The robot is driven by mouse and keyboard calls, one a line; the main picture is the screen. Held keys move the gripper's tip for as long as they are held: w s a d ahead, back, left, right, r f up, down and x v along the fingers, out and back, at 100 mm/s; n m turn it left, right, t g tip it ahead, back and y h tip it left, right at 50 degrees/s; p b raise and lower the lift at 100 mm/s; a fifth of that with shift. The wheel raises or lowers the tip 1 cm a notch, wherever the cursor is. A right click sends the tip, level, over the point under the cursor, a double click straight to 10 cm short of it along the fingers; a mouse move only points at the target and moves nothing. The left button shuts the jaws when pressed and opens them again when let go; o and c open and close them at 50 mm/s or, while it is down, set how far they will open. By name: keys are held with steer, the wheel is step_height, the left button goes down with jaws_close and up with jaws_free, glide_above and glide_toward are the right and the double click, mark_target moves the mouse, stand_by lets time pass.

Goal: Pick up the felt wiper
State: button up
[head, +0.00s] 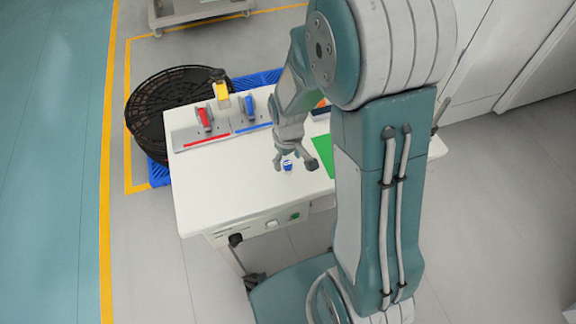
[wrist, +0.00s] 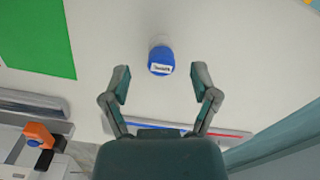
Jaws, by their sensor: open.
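A small blue piece with a white label and a pale end stands out alone on the white table top; it is the likely felt wiper (wrist: 161,62), though its label is too small to read. In the head view the felt wiper (head: 288,167) shows small, blue and white, right by my fingers. My gripper (wrist: 161,82) is open and empty. In the wrist view the piece lies centred between the line of the two fingers, just beyond their tips, and touches neither. In the head view my gripper (head: 295,163) hangs over the table at the piece.
A green sheet (wrist: 38,38) lies to one side on the table (head: 225,200). Red (head: 204,119), yellow (head: 222,93) and blue (head: 249,108) holders stand along the table's back. Black round reels (head: 150,120) are behind. The table's left front is bare.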

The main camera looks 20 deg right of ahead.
steer(key=shift+a+f, duration=0.1)
steer(key=shift+f, duration=1.25)
jaws_close()
steer(key=shift+r, duration=0.5)
step_height(320, 180, up, 2)
steer(key=shift+r, duration=0.25)
steer(key=s+a+r, duration=0.3)
steer(key=s+r, duration=0.6)
steer(key=s, duration=0.4)
steer(key=shift+s+a+r, duration=0.25)
steer(key=shift+s+r, duration=0.05)
steer(key=shift+r, duration=0.05)
